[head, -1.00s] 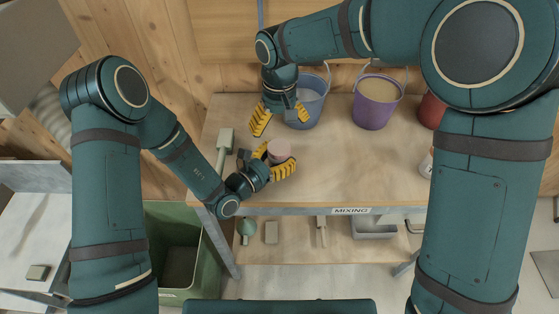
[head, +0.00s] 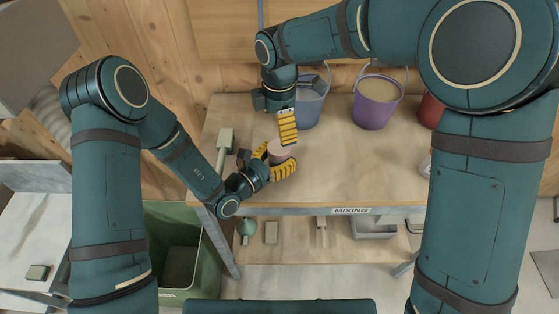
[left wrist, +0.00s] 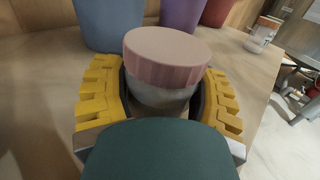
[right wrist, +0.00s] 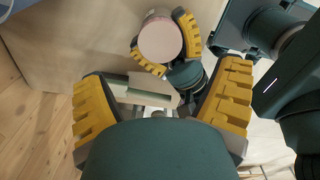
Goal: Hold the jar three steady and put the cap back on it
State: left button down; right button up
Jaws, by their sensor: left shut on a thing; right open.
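The jar (left wrist: 160,93) has a pale, see-through body and a pink cap (left wrist: 168,55) that sits level on its top; whether it is screwed down I cannot tell. In the head view the cap (head: 281,149) shows near the left part of the bench. My left gripper (head: 273,160) is shut on the jar's body from the front left, a finger on each side below the cap. My right gripper (head: 287,130) is open and empty, above and behind the jar. In the right wrist view the cap (right wrist: 161,40) lies beyond the spread fingers, apart from them.
A blue bucket (head: 310,106) stands close behind my right gripper. A purple bucket (head: 377,101) and a red container (head: 431,111) stand further right. A pale long-handled tool (head: 225,140) lies left of the jar. The middle of the bench (head: 350,165) is clear.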

aim_at(279, 147)
dwell(0.4)
jog(key=shift+f, duration=4)
jog(key=shift+c, duration=0.4)
